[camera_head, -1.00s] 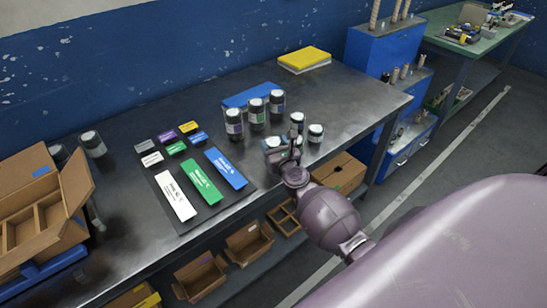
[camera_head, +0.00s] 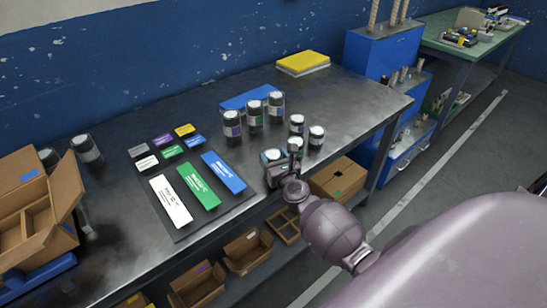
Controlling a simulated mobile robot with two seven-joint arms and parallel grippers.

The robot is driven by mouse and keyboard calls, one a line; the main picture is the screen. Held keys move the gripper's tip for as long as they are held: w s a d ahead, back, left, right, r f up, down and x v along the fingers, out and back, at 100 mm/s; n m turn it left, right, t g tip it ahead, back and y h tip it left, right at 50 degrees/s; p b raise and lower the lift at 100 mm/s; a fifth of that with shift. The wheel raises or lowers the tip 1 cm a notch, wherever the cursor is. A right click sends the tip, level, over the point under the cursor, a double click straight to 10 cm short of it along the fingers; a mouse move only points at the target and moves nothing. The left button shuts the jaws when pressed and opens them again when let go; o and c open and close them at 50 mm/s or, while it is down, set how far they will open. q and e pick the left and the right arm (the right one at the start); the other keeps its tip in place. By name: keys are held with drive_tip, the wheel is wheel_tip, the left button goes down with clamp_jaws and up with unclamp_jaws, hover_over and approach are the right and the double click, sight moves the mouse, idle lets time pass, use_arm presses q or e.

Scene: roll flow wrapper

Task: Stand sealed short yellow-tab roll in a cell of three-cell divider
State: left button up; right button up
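Several dark wrapped rolls with pale tops stand on the steel bench. Two short ones (camera_head: 297,124) (camera_head: 316,136) stand upright just beyond my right gripper (camera_head: 284,168). Another pale-topped roll (camera_head: 271,156) shows right at the gripper, partly hidden by it. I cannot tell whether the fingers are around it or beside it. No yellow tab can be made out on any short roll. An open cardboard box with divided cells (camera_head: 32,228) stands at the far left; its front is cut off by the picture edge. My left gripper is not in view.
Taller rolls (camera_head: 254,118) stand behind, by a blue pad (camera_head: 246,97). A yellow-topped stack (camera_head: 302,62) lies at the back. Cartons sit on the shelf below. The bench's back right is clear.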

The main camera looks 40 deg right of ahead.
drive_tip(key=o, duration=0.4)
drive_tip(key=shift+r, duration=0.1)
